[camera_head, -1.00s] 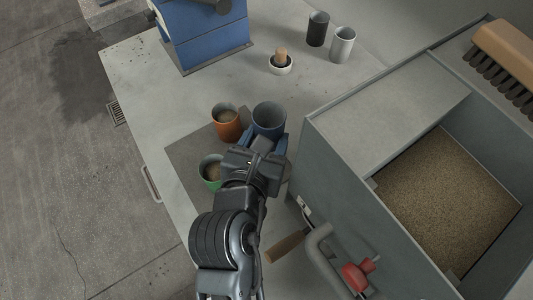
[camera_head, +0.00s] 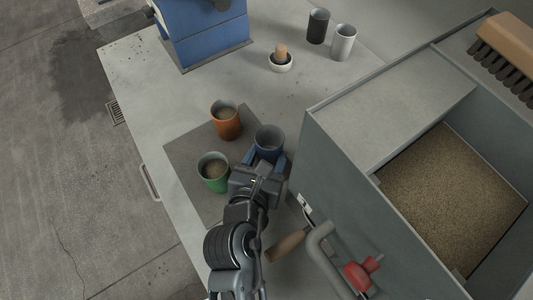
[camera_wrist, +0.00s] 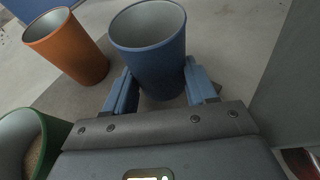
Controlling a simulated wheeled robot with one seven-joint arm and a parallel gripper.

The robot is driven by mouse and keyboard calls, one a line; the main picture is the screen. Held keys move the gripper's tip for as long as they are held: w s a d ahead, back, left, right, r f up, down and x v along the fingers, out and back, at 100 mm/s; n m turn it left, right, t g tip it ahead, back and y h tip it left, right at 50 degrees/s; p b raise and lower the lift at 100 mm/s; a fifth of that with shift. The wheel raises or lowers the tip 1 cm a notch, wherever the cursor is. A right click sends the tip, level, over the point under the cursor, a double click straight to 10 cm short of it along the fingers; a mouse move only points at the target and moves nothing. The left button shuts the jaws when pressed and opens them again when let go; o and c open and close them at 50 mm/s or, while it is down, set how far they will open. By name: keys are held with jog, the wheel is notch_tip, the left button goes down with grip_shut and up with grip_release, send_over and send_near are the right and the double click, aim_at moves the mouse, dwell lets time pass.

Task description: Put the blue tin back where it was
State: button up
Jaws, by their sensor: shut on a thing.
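The blue tin (camera_head: 269,139) is upright between the fingers of my gripper (camera_head: 265,160), at the right side of a dark grey mat (camera_head: 184,150). In the wrist view the blue tin (camera_wrist: 149,50) stands between the two blue fingers of my gripper (camera_wrist: 155,92), which are shut on it. Its inside looks empty there. I cannot tell whether its base touches the mat. The orange tin (camera_wrist: 68,47) and green tin (camera_wrist: 30,145) also show in the wrist view.
A large grey box with sand (camera_head: 450,205) stands close on the right, with a red knob (camera_head: 360,273) and wooden handle (camera_head: 285,246) at its front. A black tin (camera_head: 317,28), a white tin (camera_head: 343,43) and a small bowl (camera_head: 280,66) stand behind. The bench between is clear.

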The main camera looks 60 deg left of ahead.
jog(key=o, duration=1.4)
jog(key=v, duration=1.2)
jog(key=shift+r, duration=0.1)
